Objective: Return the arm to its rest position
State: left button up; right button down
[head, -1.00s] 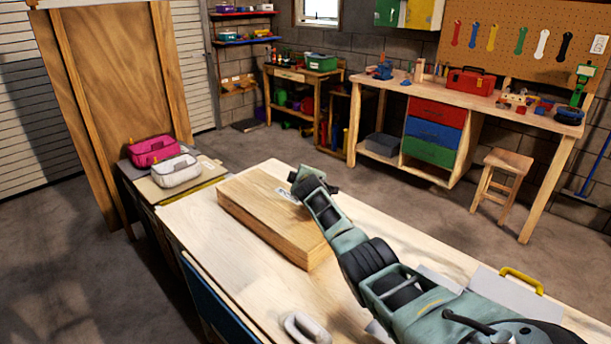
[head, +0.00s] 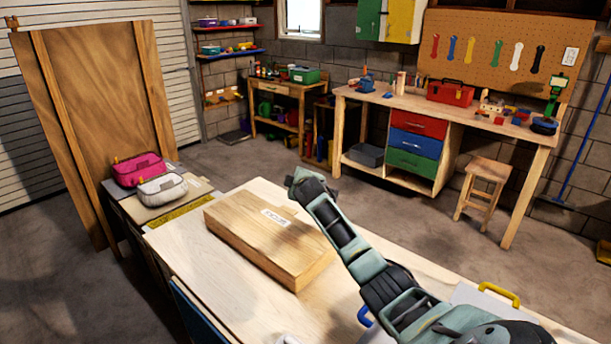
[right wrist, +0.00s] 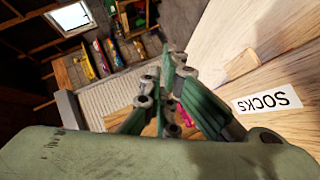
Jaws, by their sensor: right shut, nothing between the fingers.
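My right arm comes in from the lower right of the head view and reaches over the light wooden table (head: 340,312). Its gripper (head: 297,176) is small and partly hidden there, beyond the table's back edge in the picture. In the right wrist view my right gripper (right wrist: 168,62) shows with its fingers together and nothing between them. A closed wooden box (head: 245,240) with a white label lies on the table, to the left of and below the gripper in the head view. The wrist view shows the label (right wrist: 267,101), which reads SOCKS. My left gripper is out of view.
A pink pouch (head: 138,169) and a white pouch (head: 162,190) lie left of the table. A yellow handle (head: 499,294) stands at the table's right. A workbench (head: 440,107) and a stool (head: 483,190) are behind, across open floor.

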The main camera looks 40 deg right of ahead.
jog(key=shift+s+r, duration=1.05)
jog(key=shift+s, duration=0.05)
